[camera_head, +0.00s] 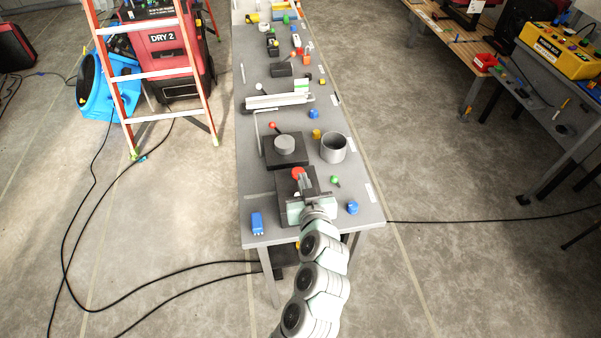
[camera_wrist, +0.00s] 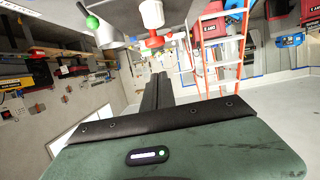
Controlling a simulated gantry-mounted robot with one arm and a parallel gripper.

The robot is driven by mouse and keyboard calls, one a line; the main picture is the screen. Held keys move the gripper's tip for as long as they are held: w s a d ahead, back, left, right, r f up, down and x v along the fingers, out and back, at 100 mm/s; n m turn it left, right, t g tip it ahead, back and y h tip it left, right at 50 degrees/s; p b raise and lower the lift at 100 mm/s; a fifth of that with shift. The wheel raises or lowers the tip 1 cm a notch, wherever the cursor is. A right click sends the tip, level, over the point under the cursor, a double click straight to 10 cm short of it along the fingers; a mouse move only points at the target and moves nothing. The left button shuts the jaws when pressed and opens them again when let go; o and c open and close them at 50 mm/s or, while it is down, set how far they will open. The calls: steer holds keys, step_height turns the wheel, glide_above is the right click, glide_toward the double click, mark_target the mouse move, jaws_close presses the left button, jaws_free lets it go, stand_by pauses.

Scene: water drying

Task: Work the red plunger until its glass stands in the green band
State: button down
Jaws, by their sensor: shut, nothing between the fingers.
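A red round knob (camera_head: 298,173), which looks like the red plunger's top, stands over a dark block (camera_head: 285,186) near the front of the long grey table. My gripper (camera_head: 303,182) is shut and empty, close in front of the knob; I cannot tell whether it touches. In the wrist view, my gripper's dark fingers (camera_wrist: 158,78) lie together and point toward a red part (camera_wrist: 155,41) with a pale piece (camera_wrist: 152,13) adjoining it. I cannot make out the glass, its level or the green band.
Behind the block stand a dark box with a grey round top (camera_head: 284,143), a red-tipped lever (camera_head: 271,125) and a grey cup (camera_head: 333,148). Blue pieces (camera_head: 257,222) (camera_head: 352,208) and a green-topped piece (camera_head: 335,180) lie nearby. The table's front edge is close.

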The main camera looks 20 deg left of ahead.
steer(key=shift+v, duration=1.45)
steer(key=shift+d+r+p, duration=0.1)
steer(key=shift+r+p, duration=0.8)
steer(key=shift+p, duration=0.15)
steer(key=p, duration=0.1)
glide_above(299, 170)
steer(key=s, duration=0.2)
steer(key=f, duration=0.2)
steer(key=shift+d+f, duration=0.4)
steer(key=f, duration=0.3)
steer(key=shift+s+d, duration=0.1)
steer(key=shift+s, duration=0.15)
steer(key=shift+f, duration=0.55)
steer(key=shift+f, duration=0.1)
